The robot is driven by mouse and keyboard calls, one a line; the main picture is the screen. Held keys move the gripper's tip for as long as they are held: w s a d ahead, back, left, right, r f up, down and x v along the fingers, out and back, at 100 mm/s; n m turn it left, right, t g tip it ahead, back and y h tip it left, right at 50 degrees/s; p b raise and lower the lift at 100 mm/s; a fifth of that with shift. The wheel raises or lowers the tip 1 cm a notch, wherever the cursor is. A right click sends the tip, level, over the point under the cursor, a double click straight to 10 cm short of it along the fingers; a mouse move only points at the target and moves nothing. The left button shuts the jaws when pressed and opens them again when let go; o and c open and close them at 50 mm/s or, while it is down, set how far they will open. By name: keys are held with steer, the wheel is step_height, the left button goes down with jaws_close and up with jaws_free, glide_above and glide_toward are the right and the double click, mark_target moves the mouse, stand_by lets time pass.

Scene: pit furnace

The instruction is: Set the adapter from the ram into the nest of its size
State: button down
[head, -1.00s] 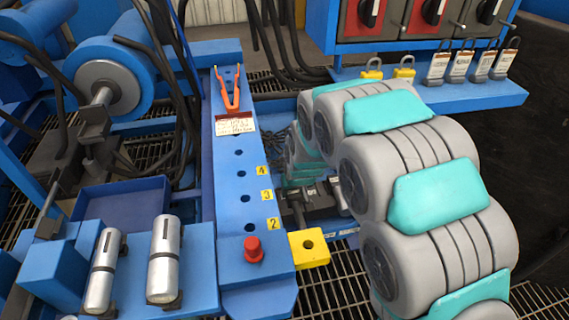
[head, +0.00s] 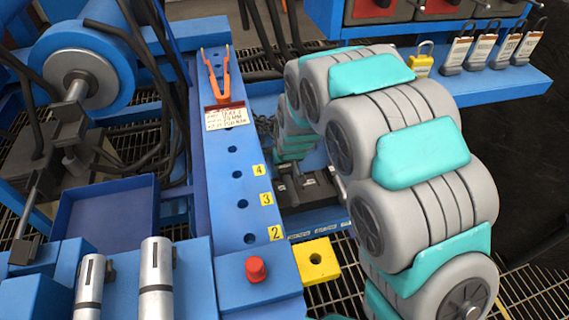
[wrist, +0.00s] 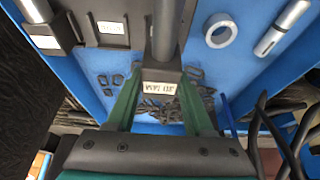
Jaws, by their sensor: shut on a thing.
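In the wrist view my gripper (wrist: 161,80) is shut, its two green fingers on either side of a dark block with a white label (wrist: 160,87). A grey round shaft (wrist: 165,30) rises from this block, which looks like the held adapter. Beyond it are a dark labelled holder (wrist: 110,26), with nothing seen in it, and another dark labelled holder (wrist: 48,38) with a silver cylinder. I cannot tell whether the held piece touches the blue surface. In the head view the ram (head: 85,65) lies at upper left; my arm hides most of the gripper area.
A silver ring (wrist: 221,30) and silver pin (wrist: 283,28) lie on the blue surface (wrist: 215,65), with dark links nearby.

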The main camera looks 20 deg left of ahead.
mark_target(287, 174)
steer(key=shift+f+b, duration=0.5)
steer(key=shift+f, duration=1.8)
steer(key=shift+f+b, duration=0.35)
steer(key=shift+f, duration=0.45)
steer(key=shift+c, duration=1)
jaws_free()
steer(key=shift+f, duration=0.1)
steer(key=v, duration=0.7)
steer(key=shift+w, duration=0.1)
steer(key=shift+s+d+r, duration=0.15)
steer(key=shift+s+r, duration=0.05)
steer(key=shift+r, duration=0.15)
